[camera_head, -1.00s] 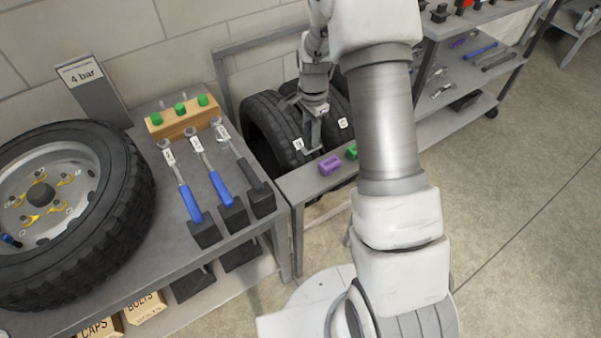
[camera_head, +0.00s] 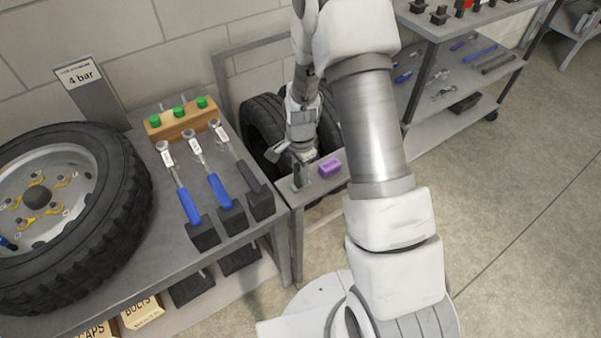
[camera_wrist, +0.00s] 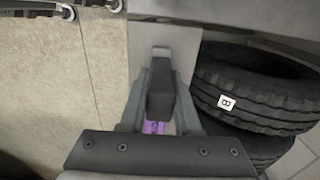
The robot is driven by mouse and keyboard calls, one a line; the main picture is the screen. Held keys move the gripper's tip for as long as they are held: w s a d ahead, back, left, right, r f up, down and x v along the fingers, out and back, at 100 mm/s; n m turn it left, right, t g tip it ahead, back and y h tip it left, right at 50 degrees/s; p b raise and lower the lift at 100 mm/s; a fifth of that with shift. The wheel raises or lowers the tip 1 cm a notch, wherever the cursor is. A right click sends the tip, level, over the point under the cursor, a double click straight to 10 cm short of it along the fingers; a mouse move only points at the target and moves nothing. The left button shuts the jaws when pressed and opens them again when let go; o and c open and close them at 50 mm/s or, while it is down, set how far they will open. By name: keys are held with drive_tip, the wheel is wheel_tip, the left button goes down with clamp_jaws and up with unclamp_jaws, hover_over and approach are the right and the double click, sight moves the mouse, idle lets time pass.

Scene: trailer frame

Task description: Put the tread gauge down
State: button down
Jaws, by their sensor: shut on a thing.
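My gripper (camera_head: 299,172) is over the left end of a narrow grey shelf (camera_head: 297,197), pointing down. In the wrist view my gripper (camera_wrist: 160,95) is shut on a dark grey block with a lighter tip, which I take for the tread gauge (camera_wrist: 159,101). The gauge is small and hard to make out in the head view. It is low over the shelf, but I cannot tell whether it touches. Some purple (camera_wrist: 154,127) shows between the fingers in the wrist view.
Tyres (camera_head: 262,122) stand behind the shelf; one shows a "B" label in the wrist view (camera_wrist: 226,103). A workbench (camera_head: 150,230) at left holds a wheel (camera_head: 125,210), several tools and a wooden block (camera_head: 185,122). A tool rack (camera_head: 465,75) stands at right.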

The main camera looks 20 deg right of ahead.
drive_tip(key=shift+f, duration=0.1)
drive_tip(key=c, duration=0.6)
unclamp_jaws()
wheel_tip(320, 180, up, 12)
drive_tip(key=shift+r+p, duration=0.15)
drive_tip(key=shift+p, duration=0.7)
drive_tip(key=s+r+n+t, duration=0.2)
drive_tip(key=s+r+n, duration=0.35)
drive_tip(key=r, duration=0.55)
drive_tip(key=s+r+n+t, duration=0.2)
drive_tip(key=s+r+n, duration=0.4)
drive_tip(key=r, duration=0.4)
drive_tip(key=s+r+n, duration=0.1)
drive_tip(key=s, duration=0.2)
drive_tip(key=s+r+n+t, duration=0.1)
drive_tip(key=s, duration=0.2)
drive_tip(key=s+r+n, duration=0.1)
drive_tip(key=s, duration=0.2)
drive_tip(key=shift+t, duration=0.3)
